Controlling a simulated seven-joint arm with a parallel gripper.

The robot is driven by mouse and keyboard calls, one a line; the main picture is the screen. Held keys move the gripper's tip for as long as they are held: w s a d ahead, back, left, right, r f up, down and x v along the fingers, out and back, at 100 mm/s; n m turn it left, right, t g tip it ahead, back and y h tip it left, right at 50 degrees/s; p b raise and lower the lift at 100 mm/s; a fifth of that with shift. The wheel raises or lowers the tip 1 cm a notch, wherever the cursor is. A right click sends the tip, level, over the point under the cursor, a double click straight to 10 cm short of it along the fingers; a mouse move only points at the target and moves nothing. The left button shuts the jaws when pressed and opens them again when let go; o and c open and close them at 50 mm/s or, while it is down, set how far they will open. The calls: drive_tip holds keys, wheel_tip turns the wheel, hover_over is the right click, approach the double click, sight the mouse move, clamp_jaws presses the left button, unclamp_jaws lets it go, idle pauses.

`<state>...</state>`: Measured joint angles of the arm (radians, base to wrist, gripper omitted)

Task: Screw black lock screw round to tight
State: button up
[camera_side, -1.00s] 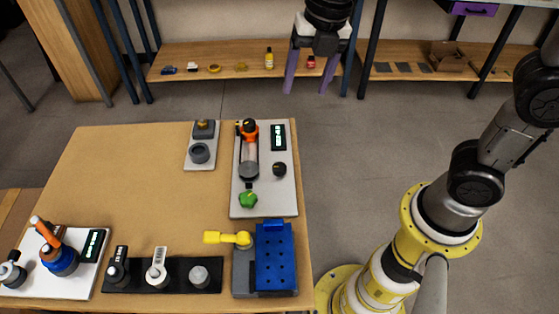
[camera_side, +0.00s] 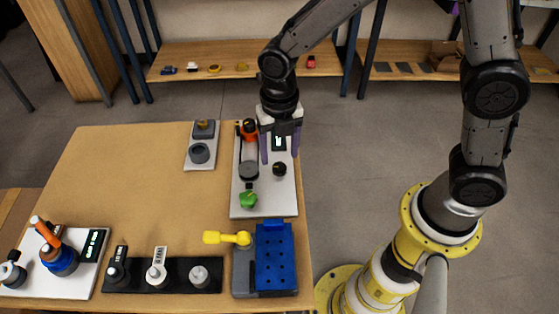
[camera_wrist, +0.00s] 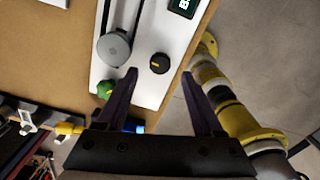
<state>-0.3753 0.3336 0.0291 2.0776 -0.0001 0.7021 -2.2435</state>
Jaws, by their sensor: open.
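The black lock screw (camera_side: 279,169), a round black knob, stands on the right part of a white plate (camera_side: 263,203). In the wrist view the knob (camera_wrist: 160,63) shows a yellow mark on top and sits between my two fingertips in the picture. My gripper (camera_side: 280,156) is open, its purple fingers pointing down over the plate. The wrist view also shows the open gripper (camera_wrist: 160,74) with nothing between its fingers. The fingertips appear above the knob and apart from it; the exact height is hard to tell.
A grey round part (camera_side: 248,170) and a green knob (camera_side: 248,199) sit left of the black knob on the same plate. A digital display (camera_side: 279,142) is behind it, partly hidden by my gripper. A blue block (camera_side: 275,257) with a yellow handle (camera_side: 227,238) stands in front.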

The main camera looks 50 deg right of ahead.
sight(279, 167)
drive_tip(key=shift+f, duration=2.05)
clamp_jaws()
